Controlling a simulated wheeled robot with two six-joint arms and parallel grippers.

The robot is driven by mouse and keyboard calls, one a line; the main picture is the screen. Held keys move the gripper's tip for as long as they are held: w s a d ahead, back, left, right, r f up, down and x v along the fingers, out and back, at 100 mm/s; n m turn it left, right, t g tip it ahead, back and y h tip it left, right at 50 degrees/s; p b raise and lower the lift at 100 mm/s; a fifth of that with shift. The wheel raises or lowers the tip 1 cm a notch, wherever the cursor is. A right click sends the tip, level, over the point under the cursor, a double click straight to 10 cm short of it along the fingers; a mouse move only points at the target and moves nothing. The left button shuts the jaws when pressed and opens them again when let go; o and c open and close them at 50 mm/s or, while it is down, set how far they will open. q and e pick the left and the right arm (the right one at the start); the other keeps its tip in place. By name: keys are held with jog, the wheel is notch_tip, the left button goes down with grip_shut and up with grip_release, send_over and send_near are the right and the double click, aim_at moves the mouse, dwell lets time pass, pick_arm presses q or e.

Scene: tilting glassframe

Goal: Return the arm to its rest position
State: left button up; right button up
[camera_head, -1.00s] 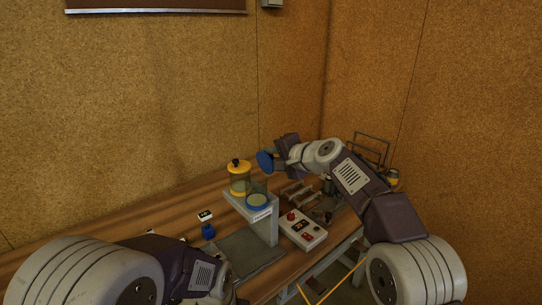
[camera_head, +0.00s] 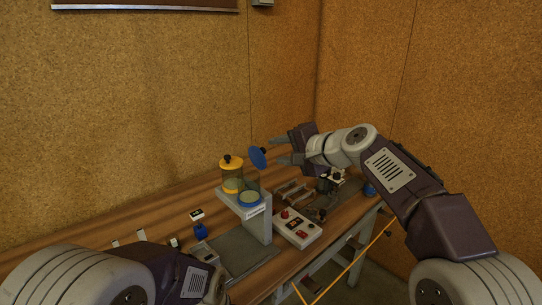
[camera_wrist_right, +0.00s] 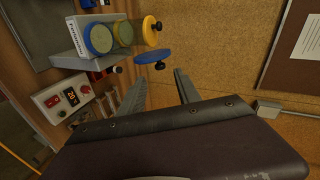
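My right gripper (camera_head: 283,150) is open and empty, its two fingers pointing left above the table. The right wrist view also shows it (camera_wrist_right: 158,92), with a clear gap between the fingers. A blue lid with a dark knob (camera_head: 258,158) is tilted beside the gripper's tips, apart from them; it also shows in the right wrist view (camera_wrist_right: 153,57). A glass jar with a blue rim (camera_head: 250,199) stands below the lid, uncovered. A jar with a yellow lid (camera_head: 232,163) stands left of it. My left forearm shows at the lower left; its gripper is not visible.
Both jars stand on a grey stand (camera_head: 259,229). A control box with buttons (camera_head: 297,229) and a rack (camera_head: 293,191) stand to its right. A blue item (camera_head: 200,231) lies to its left. The wall is close behind the wooden table (camera_head: 145,213); air above is free.

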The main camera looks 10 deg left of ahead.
jog(key=shift+s+d+r, duration=0.1)
jog(key=d+r+p, duration=0.1)
jog(key=d+r, duration=0.1)
jog(key=d, duration=0.1)
jog(key=s+d+f+g+h+p, duration=0.1)
jog(key=s+d+f+h, duration=0.25)
jog(key=d+f, duration=0.45)
jog(key=s+d+f+g+h+p, duration=0.1)
jog(key=s+d+f+g+h, duration=0.2)
jog(key=d+f, duration=0.6)
jog(key=s+d+f+n+g+h, duration=0.1)
jog(key=s+d+f+n+g, duration=0.1)
jog(key=s+f, duration=0.7)
jog(key=s+d+f+n+g+h, duration=0.2)
jog(key=s+d+f+n, duration=0.2)
jog(key=s+f, duration=0.4)
jog(key=s+d, duration=0.1)
jog(key=s, duration=0.3)
jog(key=shift+s+f+p, duration=0.3)
jog(key=shift+f, duration=0.05)
